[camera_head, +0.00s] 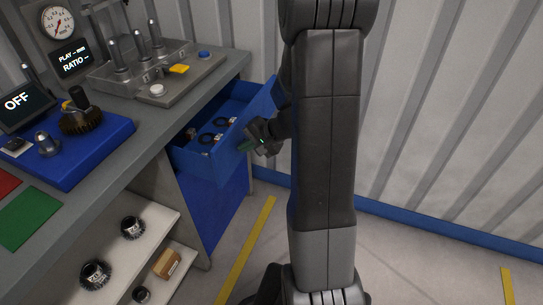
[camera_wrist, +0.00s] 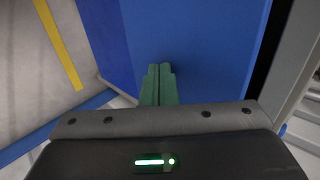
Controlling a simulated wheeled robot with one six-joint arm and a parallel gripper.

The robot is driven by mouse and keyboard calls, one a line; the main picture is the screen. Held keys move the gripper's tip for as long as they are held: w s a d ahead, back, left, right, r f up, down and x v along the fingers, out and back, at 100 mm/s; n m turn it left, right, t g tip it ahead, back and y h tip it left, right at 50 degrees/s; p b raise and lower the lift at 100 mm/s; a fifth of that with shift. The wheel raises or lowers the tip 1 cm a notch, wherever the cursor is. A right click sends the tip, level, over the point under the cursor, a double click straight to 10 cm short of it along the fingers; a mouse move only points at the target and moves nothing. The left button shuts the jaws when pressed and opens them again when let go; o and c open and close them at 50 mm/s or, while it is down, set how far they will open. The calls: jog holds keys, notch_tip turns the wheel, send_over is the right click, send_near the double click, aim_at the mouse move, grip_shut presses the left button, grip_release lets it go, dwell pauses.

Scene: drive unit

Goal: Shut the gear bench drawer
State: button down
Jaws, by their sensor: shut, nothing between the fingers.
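The gear bench drawer (camera_head: 206,165) is blue and stands pulled out from the end of the bench (camera_head: 150,150), with several dark gears lying inside it. My gripper (camera_head: 247,145) is at the drawer's front panel, on the outer side. In the wrist view its green fingertips (camera_wrist: 158,72) are together and point at a blue panel (camera_wrist: 195,45). I cannot tell whether the fingertips touch the panel. My arm hides part of the area right of the drawer.
Below the drawer is a blue cabinet side (camera_head: 222,205). Open shelves (camera_head: 120,255) hold gears and a small brown box (camera_head: 167,263). A blue tray (camera_head: 100,140) with a gear lies on the bench top. A corrugated wall (camera_head: 430,120) stands behind; the floor has yellow stripes (camera_head: 245,250).

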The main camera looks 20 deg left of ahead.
send_over(208, 151)
jog(key=shift+s+d, duration=0.15)
jog(key=shift+r, duration=0.15)
dwell(0.3)
